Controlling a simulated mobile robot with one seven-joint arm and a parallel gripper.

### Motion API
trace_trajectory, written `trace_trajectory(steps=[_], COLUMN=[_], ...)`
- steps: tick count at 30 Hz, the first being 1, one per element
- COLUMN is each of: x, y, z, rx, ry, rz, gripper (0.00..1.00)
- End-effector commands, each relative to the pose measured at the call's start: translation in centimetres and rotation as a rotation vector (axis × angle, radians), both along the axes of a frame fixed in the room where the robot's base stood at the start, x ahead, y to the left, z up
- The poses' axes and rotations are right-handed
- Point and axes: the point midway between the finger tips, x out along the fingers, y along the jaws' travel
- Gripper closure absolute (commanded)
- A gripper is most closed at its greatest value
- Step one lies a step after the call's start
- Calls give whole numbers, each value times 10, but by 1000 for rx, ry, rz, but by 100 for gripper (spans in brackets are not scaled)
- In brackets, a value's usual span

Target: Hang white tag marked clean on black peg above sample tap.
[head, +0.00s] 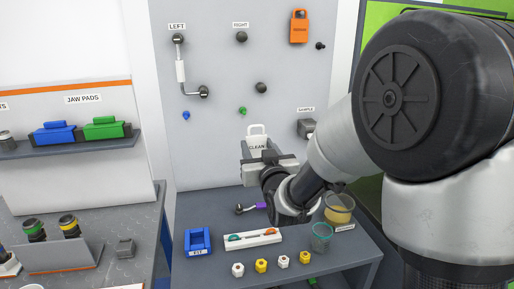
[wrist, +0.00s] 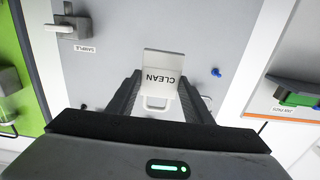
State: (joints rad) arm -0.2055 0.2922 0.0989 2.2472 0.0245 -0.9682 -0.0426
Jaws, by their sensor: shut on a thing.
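The white tag marked CLEAN (head: 257,142) is upright in my gripper (head: 268,160), its loop handle at the top, in front of the grey panel. In the wrist view the tag (wrist: 162,66) appears upside down between the fingers of my gripper (wrist: 160,84), which is shut on it. The sample tap (head: 306,127) is to the right of the tag, under a SAMPLE label; it also shows at the upper left of the wrist view (wrist: 68,28). A small black peg (head: 320,45) sticks out high on the panel above the tap. The tag is apart from this peg.
An orange tag (head: 299,27) hangs left of the peg. Below, the bench holds a blue tray (head: 188,243), several small fittings and cups (head: 321,240).

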Motion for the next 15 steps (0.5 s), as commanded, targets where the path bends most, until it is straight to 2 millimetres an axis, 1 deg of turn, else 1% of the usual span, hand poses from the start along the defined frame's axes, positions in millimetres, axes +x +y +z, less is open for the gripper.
trace_trajectory(steps=[15], x=[-20], y=[-6], z=[0], rx=[0], ry=[-1], rz=[0], gripper=[75])
